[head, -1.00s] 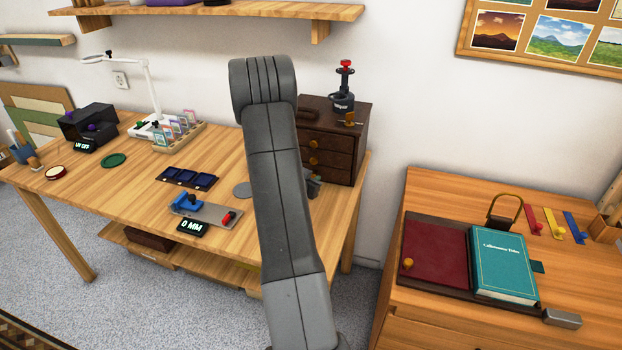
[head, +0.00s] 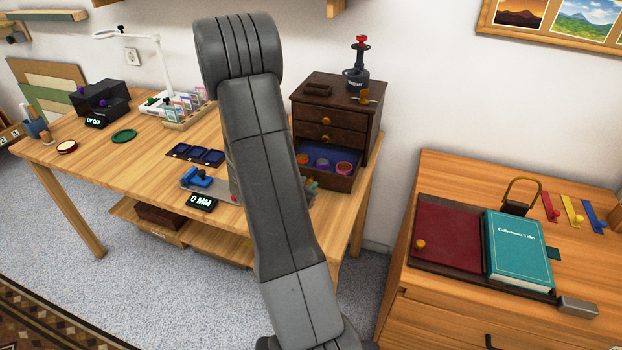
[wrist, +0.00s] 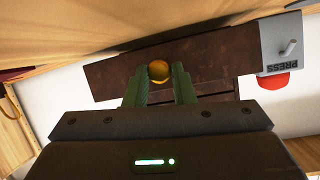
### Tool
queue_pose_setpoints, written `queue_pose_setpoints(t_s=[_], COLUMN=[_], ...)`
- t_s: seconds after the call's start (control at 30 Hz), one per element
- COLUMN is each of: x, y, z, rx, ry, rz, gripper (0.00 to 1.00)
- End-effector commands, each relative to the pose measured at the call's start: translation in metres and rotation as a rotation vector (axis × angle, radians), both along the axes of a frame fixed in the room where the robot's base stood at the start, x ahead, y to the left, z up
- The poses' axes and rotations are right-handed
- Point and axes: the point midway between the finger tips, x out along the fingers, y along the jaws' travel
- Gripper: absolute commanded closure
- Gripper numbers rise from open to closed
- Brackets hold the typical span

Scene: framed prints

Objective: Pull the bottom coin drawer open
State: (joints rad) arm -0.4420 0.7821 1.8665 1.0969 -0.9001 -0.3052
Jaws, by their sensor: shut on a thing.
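The dark brown coin cabinet (head: 340,100) stands at the back right of the wooden table. Its bottom drawer (head: 325,183) is open in the head view, showing a blue lining and several round coins (head: 322,164). The two drawers above it look shut, with a round brass knob (head: 326,121) on the top one. In the wrist view my gripper (wrist: 159,76) is shut on a round brass knob (wrist: 158,70), with a green finger on each side. In the head view my grey arm hides my gripper and the left part of the drawer front.
A black press with a red top (head: 357,65) and a small brass piece stand on the cabinet. A side cabinet with a teal book (head: 518,250) stands at right.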

Motion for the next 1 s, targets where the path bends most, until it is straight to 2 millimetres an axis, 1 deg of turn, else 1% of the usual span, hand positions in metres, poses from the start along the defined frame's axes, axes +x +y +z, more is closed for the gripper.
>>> queue_pose_setpoints(t_s=[0.23, 0.27, 0.3, 0.33, 0.37, 0.63, 0.73, 0.87, 1.0], x=[0.0, 0.0, 0.0, 0.0, 0.0, 0.0, -0.005, -0.021, -0.049], y=[0.0, 0.0, 0.0, 0.0, 0.0, 0.0, 0.003, 0.01, 0.023], z=[0.0, 0.0, 0.0, 0.0, 0.0, 0.001, 0.003, 0.011, 0.024], rx=[-0.001, -0.001, -0.001, -0.001, -0.001, -0.001, -0.001, -0.001, 0.0], ry=[0.0, 0.0, 0.0, 0.0, 0.0, 0.0, 0.0, -0.001, -0.002], rz=[0.0, 0.0, 0.0, 0.0, 0.0, 0.0, 0.001, 0.004, 0.006], gripper=[1.0, 0.71, 0.63, 0.58, 0.55, 0.55, 0.55, 0.55, 0.55])
